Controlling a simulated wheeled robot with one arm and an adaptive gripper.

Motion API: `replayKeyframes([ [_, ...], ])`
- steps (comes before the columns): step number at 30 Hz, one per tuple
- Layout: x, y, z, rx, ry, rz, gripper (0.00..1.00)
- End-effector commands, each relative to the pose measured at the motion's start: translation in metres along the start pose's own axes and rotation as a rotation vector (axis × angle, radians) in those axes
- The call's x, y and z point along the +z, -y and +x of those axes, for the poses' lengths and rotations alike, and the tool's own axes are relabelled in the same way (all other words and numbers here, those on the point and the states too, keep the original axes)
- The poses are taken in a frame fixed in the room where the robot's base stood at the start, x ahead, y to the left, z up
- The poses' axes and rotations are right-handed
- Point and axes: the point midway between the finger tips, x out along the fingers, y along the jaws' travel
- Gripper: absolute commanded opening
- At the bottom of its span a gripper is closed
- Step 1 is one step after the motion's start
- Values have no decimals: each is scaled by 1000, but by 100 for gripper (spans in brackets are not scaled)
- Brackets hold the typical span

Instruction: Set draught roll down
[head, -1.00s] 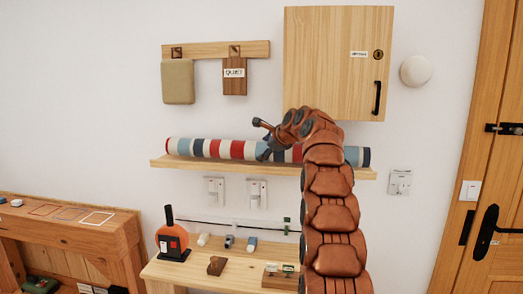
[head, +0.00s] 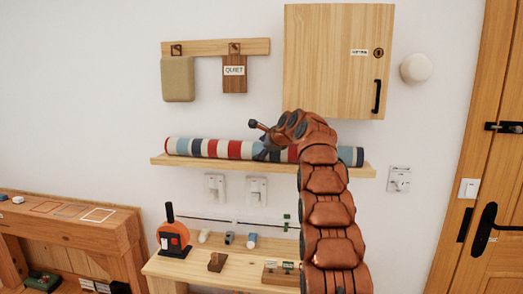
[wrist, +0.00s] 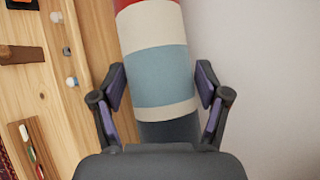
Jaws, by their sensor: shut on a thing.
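The draught roll (head: 234,149) is a long striped cloth roll in red, white, blue and dark navy. It lies level along the wooden wall shelf (head: 200,163) and looks to rest on it or just above; I cannot tell which. My gripper (head: 267,151) reaches it near its middle, partly hidden by my arm, which also covers part of the roll's right half. In the wrist view, the two purple-padded fingers of my gripper (wrist: 161,82) press on both sides of the roll (wrist: 160,75) at a blue stripe.
A wooden cabinet (head: 332,60) hangs above the shelf at right. A peg rail (head: 215,47) with a "QUIET" tag (head: 234,72) hangs at left. A bench (head: 215,274) with small items stands below. A door (head: 490,170) is at far right.

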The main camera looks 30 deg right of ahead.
Motion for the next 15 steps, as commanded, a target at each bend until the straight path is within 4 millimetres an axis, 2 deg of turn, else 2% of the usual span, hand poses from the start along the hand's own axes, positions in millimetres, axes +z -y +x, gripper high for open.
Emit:
replayKeyframes([
  [7, 1, 1, -1, -4, 3, 4, 5],
  [8, 0, 0, 0, -2, 2, 4, 77],
  [11, 0, 0, 0, -2, 1, 3, 87],
  [15, 0, 0, 0, -1, 1, 3, 87],
])
